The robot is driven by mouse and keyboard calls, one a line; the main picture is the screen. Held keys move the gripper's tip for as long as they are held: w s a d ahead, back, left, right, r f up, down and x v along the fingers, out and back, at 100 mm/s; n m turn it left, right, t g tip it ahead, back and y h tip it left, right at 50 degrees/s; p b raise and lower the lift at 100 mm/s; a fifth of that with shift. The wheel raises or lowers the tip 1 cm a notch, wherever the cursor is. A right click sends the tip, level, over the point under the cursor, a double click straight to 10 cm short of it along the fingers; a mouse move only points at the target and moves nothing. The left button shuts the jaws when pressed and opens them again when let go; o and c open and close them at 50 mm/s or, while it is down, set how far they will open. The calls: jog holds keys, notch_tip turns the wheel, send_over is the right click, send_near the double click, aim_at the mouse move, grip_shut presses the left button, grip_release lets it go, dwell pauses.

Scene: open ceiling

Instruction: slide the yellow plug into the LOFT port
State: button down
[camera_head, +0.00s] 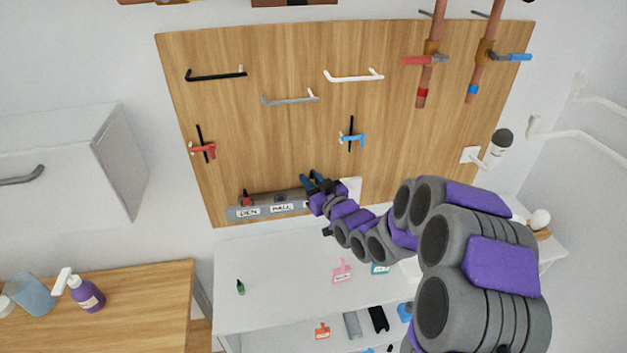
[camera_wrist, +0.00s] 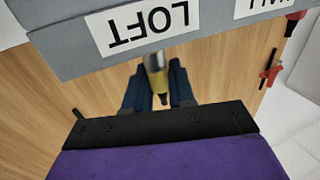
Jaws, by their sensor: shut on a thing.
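My gripper (camera_head: 316,182) is at the grey port box (camera_head: 236,214) low on the wooden board. In the wrist view my gripper (camera_wrist: 158,88) has its dark blue fingers closed on the sides of the yellow plug (camera_wrist: 157,80). The plug has a silvery end toward the box, a yellow band and a dark end. The box's LOFT label (camera_wrist: 148,24) appears upside down, and the plug lines up below it. The silvery end meets the box's edge in the picture; whether it is inside the port cannot be told. In the head view my gripper hides the plug and most of the LOFT section.
DEN (camera_head: 248,212) and HALL (camera_head: 282,208) labels sit left of my gripper, with a red plug (camera_head: 246,199) above DEN. Handles, a red valve (camera_head: 203,151) and a blue valve (camera_head: 351,138) are higher on the board. A white shelf (camera_head: 285,260) below holds small items.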

jog(key=shift+a+f, duration=0.3)
jog(key=shift+a, duration=0.2)
jog(key=shift+d+f, duration=0.3)
jog(key=shift+d, duration=0.35)
jog(key=shift+a+f+b, duration=0.25)
jog(key=shift+f+b, duration=0.1)
jog(key=shift+b, duration=0.05)
jog(key=shift+f, duration=0.1)
jog(key=shift+f, duration=0.4)
jog(key=c, duration=0.9)
grip_release()
jog(key=shift+f, duration=0.1)
jog(key=shift+o, duration=0.2)
jog(key=shift+s+f, duration=0.1)
jog(key=shift+s, duration=0.05)
